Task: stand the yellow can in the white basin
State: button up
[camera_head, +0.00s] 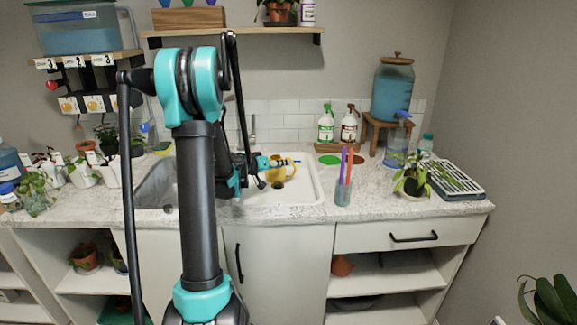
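The yellow can (276,174) shows as a small yellow shape with a curved part to its right, at the middle of the camera_head view. It is at the white basin (311,187), inside its outline in the picture. I cannot tell whether it touches the basin floor. My gripper (262,178) is at the can's left side, with its dark fingers against or just in front of it. My arm and gripper hide part of the can and the left part of the basin. The fingers are too small to tell whether they are closed on the can.
A grey sink bowl (156,188) lies left of my arm. A cup with purple and orange sticks (343,192) stands right of the basin. Two spray bottles (326,124) stand behind. A potted plant (414,182) and a ridged tray (456,181) are farther right.

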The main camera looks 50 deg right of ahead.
jog(key=shift+v, duration=2.05)
